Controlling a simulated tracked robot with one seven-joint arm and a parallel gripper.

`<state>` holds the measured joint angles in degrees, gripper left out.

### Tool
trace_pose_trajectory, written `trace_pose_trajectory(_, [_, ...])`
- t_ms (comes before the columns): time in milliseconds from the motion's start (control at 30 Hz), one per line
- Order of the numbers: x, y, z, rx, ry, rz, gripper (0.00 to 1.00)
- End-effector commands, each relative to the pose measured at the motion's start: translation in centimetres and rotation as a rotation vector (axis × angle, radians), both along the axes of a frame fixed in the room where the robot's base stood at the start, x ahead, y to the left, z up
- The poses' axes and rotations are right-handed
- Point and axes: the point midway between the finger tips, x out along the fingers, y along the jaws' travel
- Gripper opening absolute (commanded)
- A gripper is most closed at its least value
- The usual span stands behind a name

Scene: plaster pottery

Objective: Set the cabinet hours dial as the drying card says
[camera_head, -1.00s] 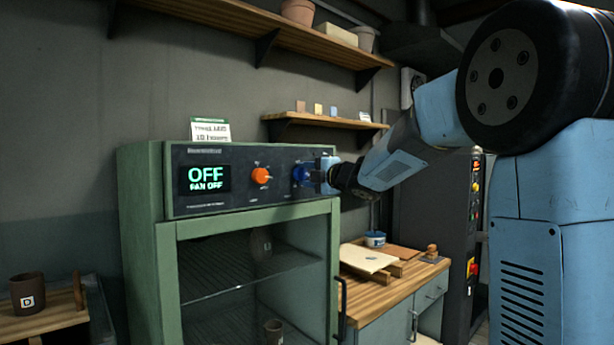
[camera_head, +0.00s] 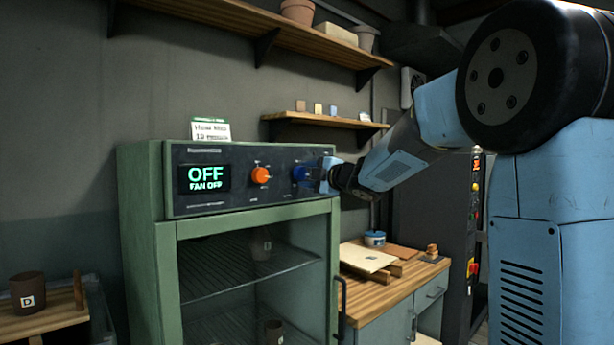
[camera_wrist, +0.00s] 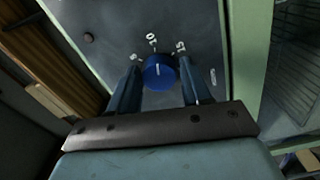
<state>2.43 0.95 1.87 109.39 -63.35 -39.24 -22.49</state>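The green drying cabinet (camera_head: 153,165) has a dark panel with a display (camera_head: 205,179) reading OFF and FAN OFF. The blue dial (camera_head: 300,173) is at the panel's right side. In the wrist view the blue dial (camera_wrist: 159,73) has a white mark pointing up near the 10, with 15 to its right. My gripper (camera_wrist: 158,82) is open, one finger on each side of the dial, with narrow gaps. In the head view my gripper (camera_head: 322,175) is at the dial, partly hiding it. The drying card (camera_head: 210,130) stands on the cabinet; its small print seems to include 10.
An orange knob (camera_head: 260,175) sits left of the blue dial. The cabinet door with its handle (camera_head: 341,305) is below the panel. A wooden bench (camera_head: 385,292) stands to the right, and a small shelf (camera_head: 322,120) hangs above. A brown mug (camera_head: 27,290) stands at left.

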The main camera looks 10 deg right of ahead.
Motion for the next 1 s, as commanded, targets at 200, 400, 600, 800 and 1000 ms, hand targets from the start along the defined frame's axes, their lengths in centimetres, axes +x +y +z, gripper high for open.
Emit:
trace_pose_trajectory(200, [0.0, 0.0, -0.1, 0.000, 0.001, 0.000, 0.67])
trace_pose_trajectory(400, [0.0, 0.1, 0.0, 0.001, -0.001, 0.002, 0.67])
trace_pose_trajectory(600, [-0.8, -0.4, 0.1, 0.001, -0.003, 0.002, 0.67])
trace_pose_trajectory(800, [-3.6, -2.4, 0.1, 0.001, -0.003, 0.000, 0.67])
trace_pose_trajectory(1000, [-6.9, -4.6, 0.0, 0.001, -0.002, 0.000, 0.67])
